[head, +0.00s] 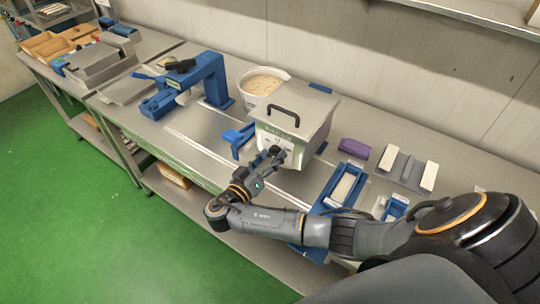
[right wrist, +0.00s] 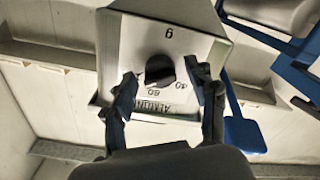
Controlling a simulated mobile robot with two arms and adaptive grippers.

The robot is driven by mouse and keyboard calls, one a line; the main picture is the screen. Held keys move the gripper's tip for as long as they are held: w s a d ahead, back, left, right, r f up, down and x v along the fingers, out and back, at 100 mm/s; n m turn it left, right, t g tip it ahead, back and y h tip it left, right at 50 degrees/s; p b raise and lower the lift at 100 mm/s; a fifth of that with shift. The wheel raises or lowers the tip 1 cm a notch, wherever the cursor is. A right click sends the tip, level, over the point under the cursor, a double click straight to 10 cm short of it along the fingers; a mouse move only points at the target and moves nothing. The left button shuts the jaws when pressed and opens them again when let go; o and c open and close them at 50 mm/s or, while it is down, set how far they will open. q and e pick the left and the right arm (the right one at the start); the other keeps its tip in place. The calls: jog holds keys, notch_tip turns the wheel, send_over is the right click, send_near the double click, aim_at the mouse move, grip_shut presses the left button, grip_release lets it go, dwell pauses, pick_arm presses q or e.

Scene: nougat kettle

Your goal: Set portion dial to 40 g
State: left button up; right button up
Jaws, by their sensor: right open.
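The portion dial (right wrist: 160,68) is a dark round knob on the pale front panel (right wrist: 132,45) of a box-shaped dispenser. In the right wrist view, printed marks surround it, including a "60" and what looks like "40", with "ALMOND" lettering nearby. I cannot tell which mark the dial points to. In the head view the dispenser (head: 302,116) has a grey lid with a black handle. My right gripper (right wrist: 166,88) is open, with one finger on each side of the dial; contact is unclear. In the head view my right gripper (head: 275,157) hides the dial. My left gripper is not in view.
A white tub of pale bits (head: 264,80) stands behind the dispenser, and a blue press-like device (head: 210,78) to its left. A purple block (head: 354,148) and blue trays with white bars (head: 345,187) lie to the right. A rail runs along the bench.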

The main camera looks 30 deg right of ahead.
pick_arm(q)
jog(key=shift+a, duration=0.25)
pick_arm(e)
jog(key=shift+c, duration=0.2)
jog(key=c, duration=1.1)
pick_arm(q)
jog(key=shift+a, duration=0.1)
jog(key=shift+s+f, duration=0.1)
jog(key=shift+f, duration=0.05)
pick_arm(e)
jog(key=shift+n, duration=0.5)
jog(key=n, duration=2.3)
